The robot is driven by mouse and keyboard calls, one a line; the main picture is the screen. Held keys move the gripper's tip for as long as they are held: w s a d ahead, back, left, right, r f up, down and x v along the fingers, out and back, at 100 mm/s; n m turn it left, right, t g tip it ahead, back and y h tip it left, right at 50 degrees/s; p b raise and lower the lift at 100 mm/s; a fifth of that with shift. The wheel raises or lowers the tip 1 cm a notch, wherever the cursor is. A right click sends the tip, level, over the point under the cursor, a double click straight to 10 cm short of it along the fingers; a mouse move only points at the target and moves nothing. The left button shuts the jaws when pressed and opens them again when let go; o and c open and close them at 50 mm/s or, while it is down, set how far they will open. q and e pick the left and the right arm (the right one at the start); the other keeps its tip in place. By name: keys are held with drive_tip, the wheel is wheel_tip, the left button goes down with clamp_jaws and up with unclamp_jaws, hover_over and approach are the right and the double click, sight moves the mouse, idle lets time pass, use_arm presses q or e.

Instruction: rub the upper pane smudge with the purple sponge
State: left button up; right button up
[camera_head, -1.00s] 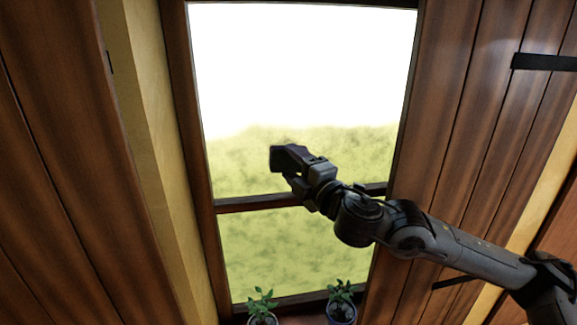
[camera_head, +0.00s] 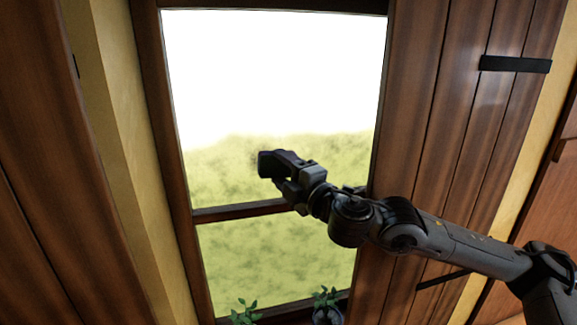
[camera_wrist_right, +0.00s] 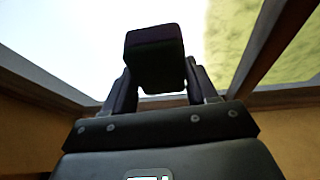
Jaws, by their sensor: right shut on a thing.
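My right gripper (camera_head: 284,170) is shut on the sponge (camera_head: 268,164), a dark block that looks nearly black with a faint purple tint. The sponge also shows in the right wrist view (camera_wrist_right: 155,55), between the two fingers. It is in front of the lower part of the upper pane (camera_head: 275,80), above the crossbar. I cannot tell whether it touches the glass. No smudge stands out clearly; it may be behind the sponge or lost against the mottled green outside. My left gripper is not in view.
A wooden crossbar (camera_head: 240,211) divides the window below the gripper. Two potted plants (camera_head: 246,312) (camera_head: 326,300) stand at the window's bottom. A wooden shutter (camera_head: 430,100) with a black hinge strap (camera_head: 515,64) is on the right.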

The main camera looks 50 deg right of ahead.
sight(261, 167)
drive_tip(key=shift+w+a+p, duration=0.3)
drive_tip(key=shift+w+a, duration=0.35)
drive_tip(key=shift+a, duration=0.35)
drive_tip(key=shift+w+a, duration=0.4)
drive_tip(key=shift+a, duration=0.25)
drive_tip(key=shift+w+a, duration=0.4)
drive_tip(key=shift+a, duration=0.2)
drive_tip(key=shift+w+a, duration=0.2)
drive_tip(key=shift+a, duration=0.2)
drive_tip(key=shift+d+r, duration=0.1)
drive_tip(key=shift+r, duration=0.25)
drive_tip(key=shift+s+d, duration=0.45)
drive_tip(key=shift+d, duration=0.4)
drive_tip(key=shift+s+d, duration=0.55)
drive_tip(key=shift+d, duration=0.2)
drive_tip(key=shift+s+d+f+b, duration=0.1)
drive_tip(key=shift+s+d+b, duration=0.2)
drive_tip(key=shift+s+d, duration=0.4)
drive_tip(key=shift+d+f+b, duration=0.2)
drive_tip(key=shift+d+b, duration=0.2)
drive_tip(key=shift+b, duration=0.1)
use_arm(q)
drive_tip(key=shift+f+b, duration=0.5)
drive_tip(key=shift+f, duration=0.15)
use_arm(e)
drive_tip(key=shift+s+d+r, duration=0.3)
drive_tip(key=shift+s+d, duration=0.1)
drive_tip(key=shift+d, duration=0.05)
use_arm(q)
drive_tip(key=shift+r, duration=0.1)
